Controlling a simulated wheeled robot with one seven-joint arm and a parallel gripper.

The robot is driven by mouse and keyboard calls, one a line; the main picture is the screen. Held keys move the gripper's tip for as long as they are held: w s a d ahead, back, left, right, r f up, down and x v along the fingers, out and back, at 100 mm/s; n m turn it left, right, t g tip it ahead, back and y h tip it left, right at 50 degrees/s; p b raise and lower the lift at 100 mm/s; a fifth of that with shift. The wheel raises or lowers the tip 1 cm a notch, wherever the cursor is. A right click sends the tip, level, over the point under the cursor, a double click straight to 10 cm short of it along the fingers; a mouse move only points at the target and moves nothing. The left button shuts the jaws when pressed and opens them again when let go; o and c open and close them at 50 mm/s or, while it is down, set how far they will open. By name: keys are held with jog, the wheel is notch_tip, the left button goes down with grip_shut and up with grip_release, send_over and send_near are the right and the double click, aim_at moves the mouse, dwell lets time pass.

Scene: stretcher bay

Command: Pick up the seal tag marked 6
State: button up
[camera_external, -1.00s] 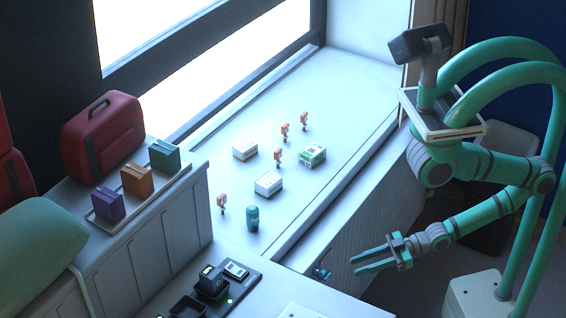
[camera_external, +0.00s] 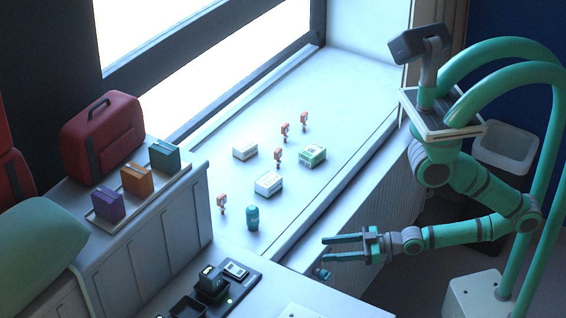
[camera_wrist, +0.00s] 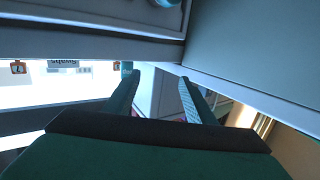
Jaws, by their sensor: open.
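Several small orange tags stand on the pale window sill: two at the back, one tag (camera_external: 284,131) and another (camera_external: 304,121), one in the middle (camera_external: 278,157), and one at the near left (camera_external: 221,203). Their marks are too small to read in the outside view, so I cannot tell which is 6. In the wrist view one orange tag (camera_wrist: 17,67) shows at the left edge, its dark mark not clearly readable. My gripper (camera_external: 324,249) is open and empty, in front of the sill's front edge and apart from every tag. Its two fingers (camera_wrist: 158,78) show in the wrist view.
White boxes (camera_external: 268,184), a green-white box (camera_external: 312,156) and a blue cylinder (camera_external: 253,218) stand among the tags. A black tray (camera_external: 238,272) lies on the near counter. Colored packs (camera_external: 138,181) and a red case (camera_external: 103,135) are left. The sill's right side is clear.

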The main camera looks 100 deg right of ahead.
jog(key=w+d+r+m+h, duration=0.1)
jog(key=w+d+h, duration=0.1)
jog(key=d, duration=0.3)
jog(key=w+d+r+m+h, duration=0.1)
jog(key=w+d+r+m, duration=0.1)
jog(key=d, duration=0.3)
jog(key=w+d+r+m+h, duration=0.1)
jog(key=w+d+h, duration=0.1)
jog(key=d, duration=0.4)
jog(key=shift+w+d+r+h, duration=0.1)
jog(key=shift+r+h, duration=0.2)
jog(key=shift+r, duration=0.05)
jog(key=d+r+m+g+h, duration=0.15)
jog(key=d+r, duration=0.25)
jog(key=d, duration=0.4)
jog(key=s+d+r+m+h, duration=0.15)
jog(key=d+r, duration=0.25)
jog(key=d, duration=0.5)
jog(key=d+r+m+g+h, duration=0.1)
jog(key=d+r+m+h, duration=0.2)
jog(key=d, duration=0.5)
jog(key=n+g+y, duration=0.4)
jog(key=y, duration=0.2)
send_near(287, 129)
jog(key=shift+s+d+f, duration=0.1)
jog(key=shift+d+f, duration=0.05)
jog(key=shift+d, duration=0.05)
jog(key=shift+d+f, duration=0.15)
jog(key=shift+x, duration=5.25)
jog(key=c, duration=1.1)
